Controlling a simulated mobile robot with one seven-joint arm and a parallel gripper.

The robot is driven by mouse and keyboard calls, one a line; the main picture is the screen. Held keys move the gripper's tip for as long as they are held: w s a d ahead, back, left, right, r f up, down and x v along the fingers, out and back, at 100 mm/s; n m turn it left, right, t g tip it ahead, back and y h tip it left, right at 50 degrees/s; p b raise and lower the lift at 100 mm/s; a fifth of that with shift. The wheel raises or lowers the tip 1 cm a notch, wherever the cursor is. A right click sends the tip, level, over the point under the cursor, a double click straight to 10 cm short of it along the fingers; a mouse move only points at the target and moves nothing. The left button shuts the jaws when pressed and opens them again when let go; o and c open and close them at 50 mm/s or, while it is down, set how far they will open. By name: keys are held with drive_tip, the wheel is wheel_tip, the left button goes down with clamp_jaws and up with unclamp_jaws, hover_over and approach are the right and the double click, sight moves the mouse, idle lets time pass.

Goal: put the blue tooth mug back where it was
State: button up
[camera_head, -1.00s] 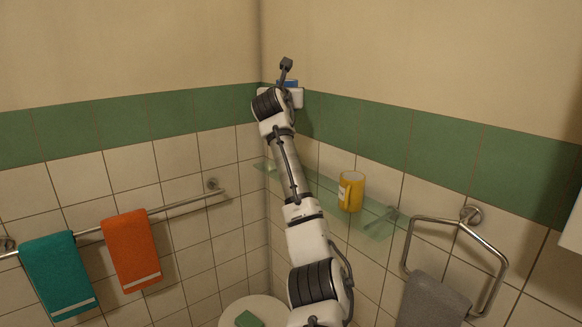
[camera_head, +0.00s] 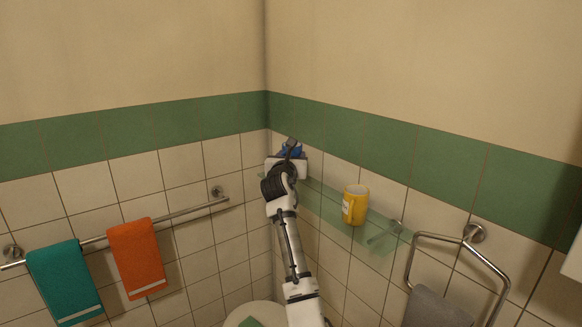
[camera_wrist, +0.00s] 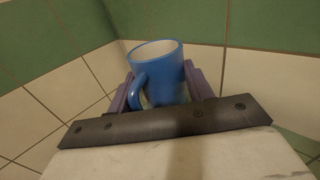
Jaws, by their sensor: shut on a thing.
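The blue tooth mug (camera_wrist: 158,72) is upright or slightly tilted between the fingers of my gripper (camera_wrist: 165,92) in the wrist view, its handle to the left and its open rim up. In the head view only a small blue part of the mug (camera_head: 291,149) shows above my gripper (camera_head: 288,158), near the room corner. My gripper is shut on the mug at the left end of the glass shelf (camera_head: 330,208). My wrist hides most of the mug and that shelf end, so I cannot tell whether the mug touches the glass.
A yellow mug (camera_head: 355,205) stands on the shelf to the right. A towel rail with a teal towel (camera_head: 64,282) and an orange towel (camera_head: 137,258) is on the left wall. A grey towel (camera_head: 437,307) hangs from a ring at right. A round white surface (camera_head: 250,309) is below.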

drive_tip(key=shift+f+p, duration=0.45)
drive_tip(key=shift+f, duration=1.55)
drive_tip(key=o, duration=1.1)
drive_tip(key=shift+f, duration=0.15)
drive_tip(key=shift+s, duration=0.25)
drive_tip(key=s+b, duration=0.1)
drive_tip(key=s, duration=0.2)
drive_tip(key=s+a+b, duration=0.1)
drive_tip(key=s+b, duration=0.1)
drive_tip(key=s, duration=0.2)
drive_tip(key=s+b, duration=0.1)
drive_tip(key=s, duration=0.3)
drive_tip(key=shift+s+a+b, duration=0.25)
drive_tip(key=shift+a+b, duration=0.15)
